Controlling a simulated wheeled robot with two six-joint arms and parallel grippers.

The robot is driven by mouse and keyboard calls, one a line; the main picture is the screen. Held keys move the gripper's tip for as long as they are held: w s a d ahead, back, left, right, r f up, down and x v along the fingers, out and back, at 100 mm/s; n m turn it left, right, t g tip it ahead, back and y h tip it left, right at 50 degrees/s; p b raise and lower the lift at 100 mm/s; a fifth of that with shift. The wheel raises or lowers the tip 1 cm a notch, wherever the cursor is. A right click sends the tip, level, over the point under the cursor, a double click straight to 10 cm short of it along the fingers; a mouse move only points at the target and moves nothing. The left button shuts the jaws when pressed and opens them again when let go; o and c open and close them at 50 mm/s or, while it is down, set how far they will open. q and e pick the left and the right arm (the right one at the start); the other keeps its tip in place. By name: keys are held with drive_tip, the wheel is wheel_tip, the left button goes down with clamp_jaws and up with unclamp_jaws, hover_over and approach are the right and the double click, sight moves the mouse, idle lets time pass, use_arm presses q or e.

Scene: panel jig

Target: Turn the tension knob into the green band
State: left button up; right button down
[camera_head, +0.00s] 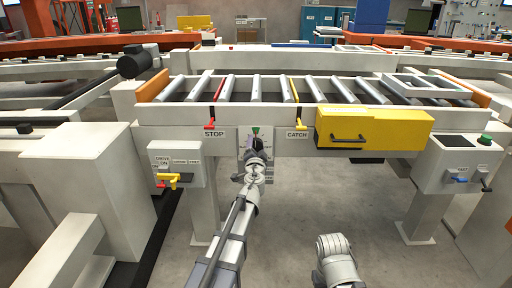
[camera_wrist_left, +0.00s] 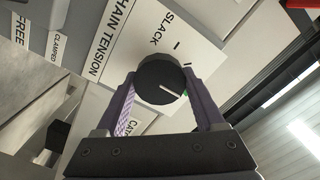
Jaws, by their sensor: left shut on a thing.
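The black tension knob (camera_wrist_left: 160,80) sits on a white plate (camera_wrist_left: 180,35) lettered "CHAIN TENSION" and "SLACK" in the left wrist view. Its white pointer line slants to the lower right. A small piece of the green band (camera_wrist_left: 187,95) shows beside the knob's right edge, near where the line points; the rest is hidden by the knob and finger. In the head view, green (camera_head: 255,130) shows at the plate's top. My left gripper (camera_head: 256,153) is shut on the knob, one finger on each side. Only a right arm link shows, not its gripper.
A red STOP lever (camera_head: 210,125) and a yellow CATCH lever (camera_head: 297,126) flank the plate above. A yellow drawer-like box (camera_head: 374,128) with a handle is to the right. A box with a yellow lever (camera_head: 174,179) is at left. Open floor lies below.

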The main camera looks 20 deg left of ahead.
idle(0.3)
use_arm(q)
drive_tip(key=o, duration=1.4)
drive_tip(key=shift+c, duration=0.2)
drive_tip(key=shift+s, duration=0.1)
drive_tip(key=v, duration=0.7)
drive_tip(key=shift+s, duration=0.35)
drive_tip(key=shift+d, duration=0.1)
